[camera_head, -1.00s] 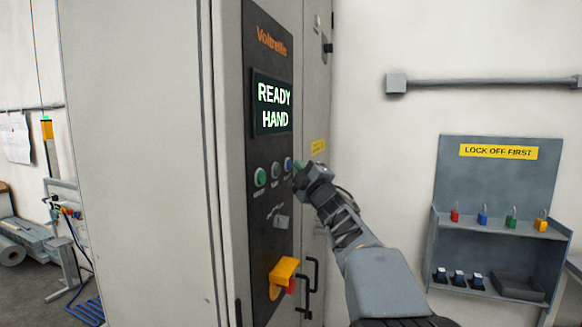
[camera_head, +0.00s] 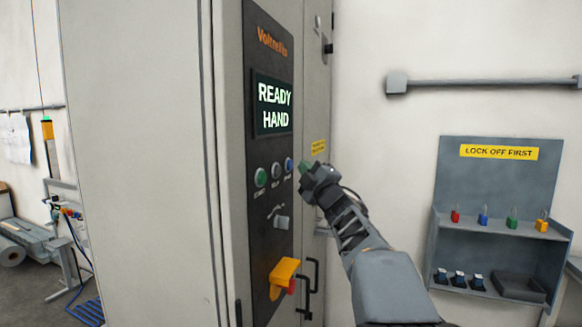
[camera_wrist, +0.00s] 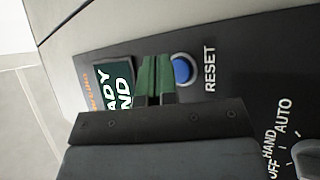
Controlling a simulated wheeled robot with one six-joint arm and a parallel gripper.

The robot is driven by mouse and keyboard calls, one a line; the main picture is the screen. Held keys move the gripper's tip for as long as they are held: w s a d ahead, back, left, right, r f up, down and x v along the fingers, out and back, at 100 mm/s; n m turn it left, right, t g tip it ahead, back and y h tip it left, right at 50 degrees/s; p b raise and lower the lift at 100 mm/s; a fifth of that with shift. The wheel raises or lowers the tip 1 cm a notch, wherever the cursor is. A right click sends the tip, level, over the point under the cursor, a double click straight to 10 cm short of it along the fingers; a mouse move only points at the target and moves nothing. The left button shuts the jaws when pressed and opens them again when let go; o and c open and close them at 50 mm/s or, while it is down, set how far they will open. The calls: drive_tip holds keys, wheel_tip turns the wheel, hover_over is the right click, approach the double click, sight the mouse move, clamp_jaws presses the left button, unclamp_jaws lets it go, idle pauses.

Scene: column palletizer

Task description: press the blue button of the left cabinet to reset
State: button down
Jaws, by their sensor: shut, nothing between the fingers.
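The left cabinet (camera_head: 140,150) carries a black panel with a lit screen (camera_head: 273,106) reading READY HAND. Below the screen is a row with a green button (camera_head: 261,177), a grey button (camera_head: 276,169) and the blue button (camera_head: 289,164). In the wrist view the blue button (camera_wrist: 186,71) is round, with a white RESET label beside it. My gripper (camera_head: 304,168) is shut and empty, just right of the blue button in the head view. In the wrist view its green fingertips (camera_wrist: 154,75) are beside the button and do not cover it. A gap shows between fingertips and button in the head view.
Below the buttons are a selector switch (camera_head: 281,222), also seen in the wrist view (camera_wrist: 303,155), and a yellow switch (camera_head: 284,272). Door handles (camera_head: 310,285) project nearby. A lock-off shelf (camera_head: 490,230) hangs on the wall at right.

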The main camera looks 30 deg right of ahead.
drive_tip(key=shift+s+d, duration=1.7)
drive_tip(key=shift+s, duration=0.1)
drive_tip(key=d+f+m+g+h, duration=0.5)
drive_tip(key=d+f+m+h, duration=0.2)
drive_tip(key=f+m+h, duration=0.15)
drive_tip(key=s+a+f+m+g, duration=0.1)
drive_tip(key=s+f+m+g, duration=0.15)
drive_tip(key=f, duration=0.35)
drive_tip(key=s+a+f+m+g, duration=0.1)
drive_tip(key=s+f+m+g, duration=0.1)
drive_tip(key=f+m+g, duration=0.3)
drive_tip(key=s+a+f+m+g+y, duration=0.1)
drive_tip(key=s+a+f+g+y, duration=0.1)
drive_tip(key=s+a+f, duration=0.3)
drive_tip(key=s+a+f+g+y, duration=0.2)
drive_tip(key=s+a+f+g, duration=0.15)
drive_tip(key=a+f, duration=0.45)
drive_tip(key=s+a+f+n+y, duration=0.1)
drive_tip(key=s+a+f, duration=0.1)
drive_tip(key=s+a, duration=0.2)
drive_tip(key=s+a+f+n+g+y, duration=0.1)
drive_tip(key=s+a+f+y, duration=0.1)
drive_tip(key=s+a, duration=0.3)
drive_tip(key=shift+a, duration=2.4)
